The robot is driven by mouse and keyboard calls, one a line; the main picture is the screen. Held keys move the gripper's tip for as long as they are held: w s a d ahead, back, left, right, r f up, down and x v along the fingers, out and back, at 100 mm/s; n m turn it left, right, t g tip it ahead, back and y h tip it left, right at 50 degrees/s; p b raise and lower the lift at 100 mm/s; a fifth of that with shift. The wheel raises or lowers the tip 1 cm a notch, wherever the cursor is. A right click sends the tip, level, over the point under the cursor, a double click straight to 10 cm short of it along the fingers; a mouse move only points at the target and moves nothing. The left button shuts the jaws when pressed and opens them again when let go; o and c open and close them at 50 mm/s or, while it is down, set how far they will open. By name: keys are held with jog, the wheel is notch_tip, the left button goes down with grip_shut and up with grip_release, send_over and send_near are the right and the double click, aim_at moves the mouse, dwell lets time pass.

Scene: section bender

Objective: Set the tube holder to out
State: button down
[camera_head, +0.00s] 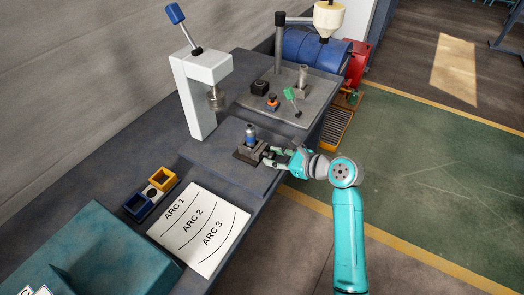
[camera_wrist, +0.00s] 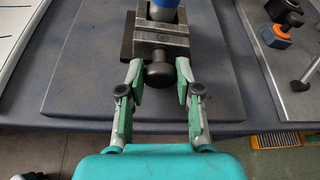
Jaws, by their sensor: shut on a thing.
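The tube holder is a small dark grey block (camera_head: 243,155) on the grey plate below the white press. It also shows at the top of the wrist view (camera_wrist: 162,42). A blue-topped cylindrical piece (camera_head: 250,134) stands upright in it; its top is cut off in the wrist view (camera_wrist: 164,12). A round black knob (camera_wrist: 158,76) sticks out of the holder toward my gripper. My gripper (camera_head: 274,158) reaches in from the right, its two green-padded fingers (camera_wrist: 159,80) on either side of the knob and shut on it.
The white press (camera_head: 197,95) with a blue-tipped lever (camera_head: 174,13) stands behind the holder. A second grey plate (camera_head: 310,100) carries a green-handled tool and small blocks. A white sheet of arcs (camera_head: 201,226), a yellow-and-blue bin (camera_head: 163,180) and a teal tray (camera_head: 95,255) lie at the left.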

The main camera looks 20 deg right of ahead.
jog(key=shift+s+d+f, duration=0.1)
jog(key=shift+s+d, duration=0.45)
jog(key=shift+s, duration=0.2)
jog(key=shift+s+d, duration=0.55)
jog(key=shift+s, duration=0.15)
jog(key=c, duration=0.8)
grip_release()
jog(key=shift+s+d, duration=0.1)
jog(key=v, duration=1.2)
